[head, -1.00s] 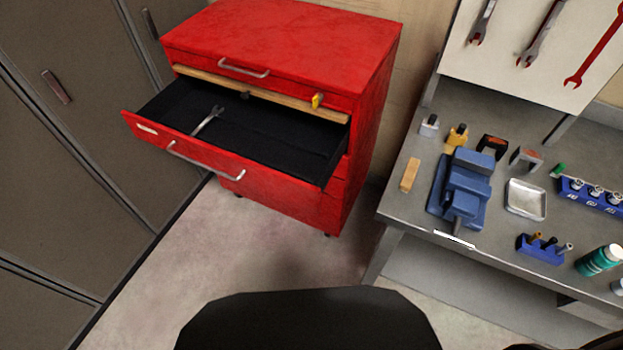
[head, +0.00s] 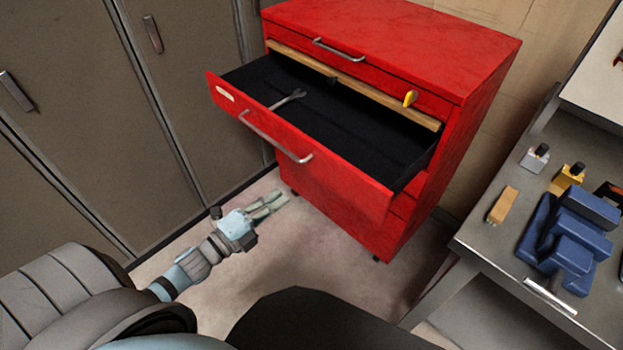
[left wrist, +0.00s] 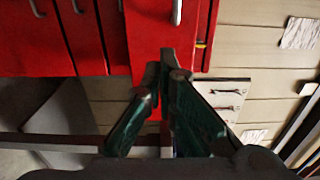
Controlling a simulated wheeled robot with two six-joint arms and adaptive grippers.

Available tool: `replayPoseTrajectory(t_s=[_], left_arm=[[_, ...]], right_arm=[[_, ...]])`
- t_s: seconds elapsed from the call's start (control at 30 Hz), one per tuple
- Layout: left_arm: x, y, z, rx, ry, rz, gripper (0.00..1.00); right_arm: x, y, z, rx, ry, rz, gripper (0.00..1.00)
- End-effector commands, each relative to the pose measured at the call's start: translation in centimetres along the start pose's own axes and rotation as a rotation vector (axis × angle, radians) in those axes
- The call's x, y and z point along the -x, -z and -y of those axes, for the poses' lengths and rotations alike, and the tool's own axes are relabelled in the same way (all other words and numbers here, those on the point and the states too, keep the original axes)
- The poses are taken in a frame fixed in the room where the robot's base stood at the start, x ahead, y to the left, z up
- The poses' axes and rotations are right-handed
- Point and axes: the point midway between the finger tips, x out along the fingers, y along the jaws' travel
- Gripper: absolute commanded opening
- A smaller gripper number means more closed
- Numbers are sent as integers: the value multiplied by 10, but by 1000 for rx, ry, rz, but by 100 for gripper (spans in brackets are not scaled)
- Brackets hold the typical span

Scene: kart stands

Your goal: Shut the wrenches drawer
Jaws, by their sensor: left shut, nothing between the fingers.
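The wrenches drawer (head: 318,176) is pulled out of the red tool cabinet (head: 400,40). It has a black inside, a red front with a pale label and a silver bar handle (head: 275,137). One wrench (head: 288,99) lies in it near the left end. My left gripper (head: 276,200) is shut and empty, in front of the cabinet, low and left of the drawer front, apart from the handle in the head view. In the left wrist view the shut fingers (left wrist: 164,70) point at red drawer fronts with silver handles. My right gripper is not in view.
Grey lockers (head: 75,110) stand at the left. At the right is a metal workbench (head: 480,237) with a blue vise (head: 570,235) and small items. A yellow tag (head: 410,98) sits by the upper drawer. The floor before the cabinet is clear.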

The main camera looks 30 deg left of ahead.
Motion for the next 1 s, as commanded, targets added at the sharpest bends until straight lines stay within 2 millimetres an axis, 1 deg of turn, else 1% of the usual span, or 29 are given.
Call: replayPoseTrajectory(t_s=[0.03,0.13,0.3,0.4,0.5,0.6,0.7,1.0], left_arm=[[-10,-1,1,0,4,2,0],[-32,-1,2,1,4,4,0],[-70,-2,2,4,1,6,0],[-89,-1,2,6,0,6,0],[-104,-1,1,6,0,5,0],[-113,-1,0,5,-1,6,0],[-117,-1,0,5,-1,6,0],[-118,-2,0,4,-2,6,0]], right_arm=[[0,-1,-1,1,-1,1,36],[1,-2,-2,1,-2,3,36],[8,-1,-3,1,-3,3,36],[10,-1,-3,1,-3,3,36],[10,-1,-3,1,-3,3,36],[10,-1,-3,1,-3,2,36],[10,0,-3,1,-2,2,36],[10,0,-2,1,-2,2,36]])
